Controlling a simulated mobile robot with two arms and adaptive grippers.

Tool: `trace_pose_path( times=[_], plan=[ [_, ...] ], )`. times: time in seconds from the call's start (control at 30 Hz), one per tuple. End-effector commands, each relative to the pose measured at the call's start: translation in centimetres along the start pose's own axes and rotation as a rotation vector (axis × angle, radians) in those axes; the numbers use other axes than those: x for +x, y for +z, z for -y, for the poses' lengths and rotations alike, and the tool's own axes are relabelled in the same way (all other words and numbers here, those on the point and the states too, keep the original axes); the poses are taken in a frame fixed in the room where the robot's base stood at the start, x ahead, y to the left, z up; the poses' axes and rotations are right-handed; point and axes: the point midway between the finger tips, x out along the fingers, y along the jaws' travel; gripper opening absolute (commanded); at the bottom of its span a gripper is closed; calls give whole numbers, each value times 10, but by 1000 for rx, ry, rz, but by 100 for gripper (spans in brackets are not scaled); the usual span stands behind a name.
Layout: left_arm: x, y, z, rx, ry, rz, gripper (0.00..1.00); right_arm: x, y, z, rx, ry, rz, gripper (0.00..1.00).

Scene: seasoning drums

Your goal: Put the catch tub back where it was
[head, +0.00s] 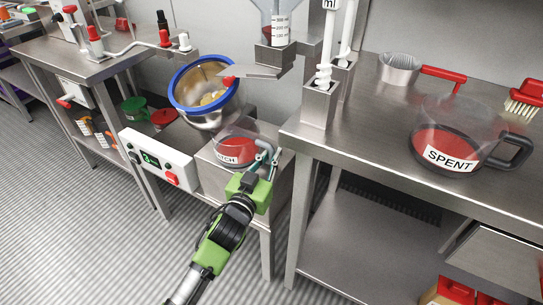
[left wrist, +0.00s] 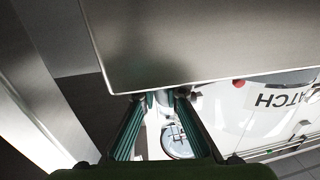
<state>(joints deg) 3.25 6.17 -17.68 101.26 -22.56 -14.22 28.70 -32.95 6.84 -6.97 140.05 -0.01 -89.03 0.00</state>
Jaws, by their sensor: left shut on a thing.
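The catch tub (head: 235,147) is a clear tub with red at its bottom and a white label, part of which reads "TCH". It appears upright over the small steel stand (head: 262,190), below the tilted drum. I cannot tell whether its base touches the stand. My left gripper (head: 265,156) is at the tub's right side, shut on its handle, which the fingers mostly hide. In the left wrist view the fingers (left wrist: 161,98) close together, with the tub's label (left wrist: 287,98) upside down at right. My right gripper is not in view.
The steel drum (head: 208,92) with a blue rim leans just above the tub. A white control box (head: 158,158) stands at left. A steel chute (head: 255,71) hangs above. The right bench (head: 390,125) holds a tub marked SPENT (head: 455,140), a red-handled scoop (head: 402,68) and a brush (head: 525,98).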

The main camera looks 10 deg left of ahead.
Motion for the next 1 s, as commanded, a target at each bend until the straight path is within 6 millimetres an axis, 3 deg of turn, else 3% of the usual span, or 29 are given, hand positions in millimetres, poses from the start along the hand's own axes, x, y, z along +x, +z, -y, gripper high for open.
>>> trace_pose_path(
  times=[0.17,0.2,0.27,0.67,0.77,1.0],
  plan=[
    [0,2,0,0,0,-1,0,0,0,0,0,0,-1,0],
    [0,3,0,0,0,-1,16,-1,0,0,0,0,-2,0],
    [0,2,0,0,0,-1,28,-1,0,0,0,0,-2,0],
    [0,-3,0,1,0,-1,28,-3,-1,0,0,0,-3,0],
    [-10,-1,0,-1,0,1,28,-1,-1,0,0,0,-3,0],
    [-55,0,0,-1,-1,4,28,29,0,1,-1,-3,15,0]
  ],
)
